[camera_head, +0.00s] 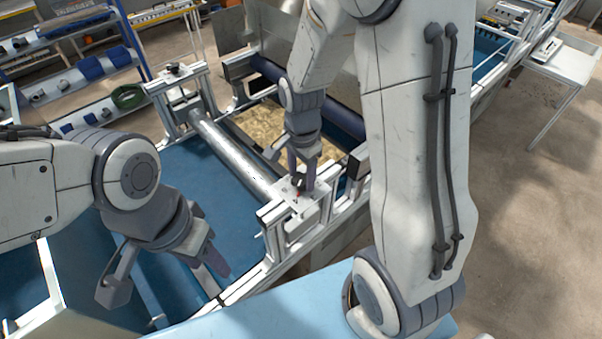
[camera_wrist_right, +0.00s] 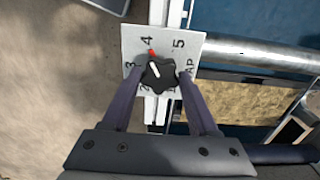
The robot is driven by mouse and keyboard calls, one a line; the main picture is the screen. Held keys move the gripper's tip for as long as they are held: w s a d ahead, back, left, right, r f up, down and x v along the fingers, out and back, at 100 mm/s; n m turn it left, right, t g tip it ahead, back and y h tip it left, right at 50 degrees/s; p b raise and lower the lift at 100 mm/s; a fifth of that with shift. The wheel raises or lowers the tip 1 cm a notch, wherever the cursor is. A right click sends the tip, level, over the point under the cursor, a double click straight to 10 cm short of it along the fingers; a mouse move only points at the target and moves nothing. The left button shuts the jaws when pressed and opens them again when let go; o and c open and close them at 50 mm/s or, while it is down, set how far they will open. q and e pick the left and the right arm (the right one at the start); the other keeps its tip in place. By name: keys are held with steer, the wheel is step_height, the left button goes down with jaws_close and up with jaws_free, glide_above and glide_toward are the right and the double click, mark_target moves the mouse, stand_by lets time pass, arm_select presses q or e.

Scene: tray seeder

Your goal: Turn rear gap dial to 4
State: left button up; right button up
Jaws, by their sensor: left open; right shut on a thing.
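A black lobed gap dial (camera_wrist_right: 160,74) sits on a white plate (camera_wrist_right: 192,47) marked with numbers and letters ending in "AP". The white line on the knob points up and left, towards a red mark just below the 4. My right gripper (camera_wrist_right: 157,78) is shut on this dial, one finger on each side. In the head view my right gripper (camera_head: 302,172) reaches down onto the plate, and its fingers partly hide the dial. My left gripper (camera_head: 168,282) is open and empty over the left front of the machine.
A second dark dial (camera_head: 174,68) tops the post at the roller's far end. The metal roller (camera_head: 235,155) runs between the two posts above a blue belt (camera_head: 190,180). Tan material (camera_head: 262,128) lies behind it. Shelves (camera_head: 90,70) stand at the back left; open floor lies right.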

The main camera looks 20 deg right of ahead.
mark_target(301, 179)
stand_by(0.4)
steer(key=o, duration=1.4)
step_height(301, 179, up, 11)
steer(key=shift+f+b, duration=0.2)
steer(key=shift+b, duration=0.7)
steer(key=s+a+f+n+b, duration=0.2)
steer(key=s+a+f+n, duration=0.1)
steer(key=s+n, duration=0.3)
steer(key=s+a+f+n+b, duration=0.2)
steer(key=s+a+n, duration=0.3)
steer(key=n, duration=0.3)
steer(key=s+a+f+n+y+b, duration=0.1)
steer(key=s+a+f+n+b, duration=0.2)
steer(key=s+a+f+n, duration=0.1)
steer(key=shift+s+a+n, duration=0.25)
steer(key=shift+s+n, duration=0.45)
steer(key=shift+n, duration=0.15)
steer(key=shift+s+a+n, duration=0.25)
steer(key=shift+s+n, duration=0.45)
steer(key=shift+n, duration=0.15)
